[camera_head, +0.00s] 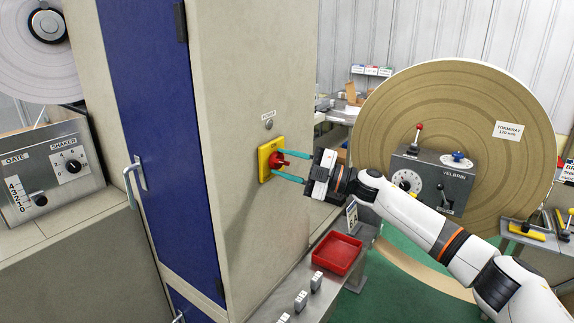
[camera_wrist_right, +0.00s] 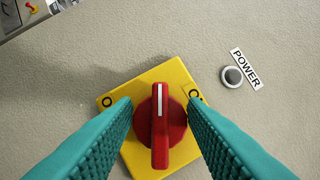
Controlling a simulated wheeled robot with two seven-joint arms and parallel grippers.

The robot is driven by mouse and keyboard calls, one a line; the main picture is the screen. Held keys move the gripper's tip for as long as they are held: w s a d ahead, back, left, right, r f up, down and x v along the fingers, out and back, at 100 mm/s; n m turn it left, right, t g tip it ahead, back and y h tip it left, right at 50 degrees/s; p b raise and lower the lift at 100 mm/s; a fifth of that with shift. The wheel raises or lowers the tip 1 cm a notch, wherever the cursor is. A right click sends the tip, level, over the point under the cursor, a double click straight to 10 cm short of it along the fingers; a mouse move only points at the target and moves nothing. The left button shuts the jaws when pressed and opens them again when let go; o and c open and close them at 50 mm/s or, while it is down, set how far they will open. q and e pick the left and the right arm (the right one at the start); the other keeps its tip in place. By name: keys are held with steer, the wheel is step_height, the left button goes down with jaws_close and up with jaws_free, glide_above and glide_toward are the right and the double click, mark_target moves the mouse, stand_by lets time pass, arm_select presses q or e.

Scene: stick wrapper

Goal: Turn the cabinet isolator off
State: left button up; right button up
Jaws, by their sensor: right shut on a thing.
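The cabinet isolator is a red rotary knob (camera_head: 276,160) on a yellow plate (camera_head: 263,162), fixed to the beige side of the tall cabinet (camera_head: 250,60). My right gripper (camera_head: 281,164) reaches in from the right, its teal fingers shut on the knob. In the right wrist view the red knob (camera_wrist_right: 160,128) stands between the two fingers (camera_wrist_right: 160,115). Its white mark points up the picture, between an "O" at the yellow plate's (camera_wrist_right: 150,83) left corner and a partly hidden "ON" label at its right corner. My left gripper is not in view.
A round grey POWER lamp (camera_head: 268,124) sits above the plate. Below stand a red tray (camera_head: 337,253) and small switches (camera_head: 301,300) on a bench. A large tan roll (camera_head: 480,90) and a grey control box (camera_head: 432,180) stand behind my right arm. A door handle (camera_head: 136,174) projects at left.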

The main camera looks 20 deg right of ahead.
steer(key=n+g, duration=0.1)
steer(key=n, duration=0.1)
steer(key=n+h, duration=0.1)
steer(key=n, duration=0.2)
steer(key=shift+n+g+h, duration=0.3)
steer(key=shift+g, duration=0.1)
stand_by(0.3)
steer(key=o, duration=1)
steer(key=shift+c, duration=0.2)
steer(key=shift+d, duration=0.1)
steer(key=shift+s+d+f, duration=0.1)
steer(key=shift+s+d, duration=0.05)
steer(key=shift+d, duration=0.15)
steer(key=b+v, duration=0.4)
steer(key=v, duration=0.7)
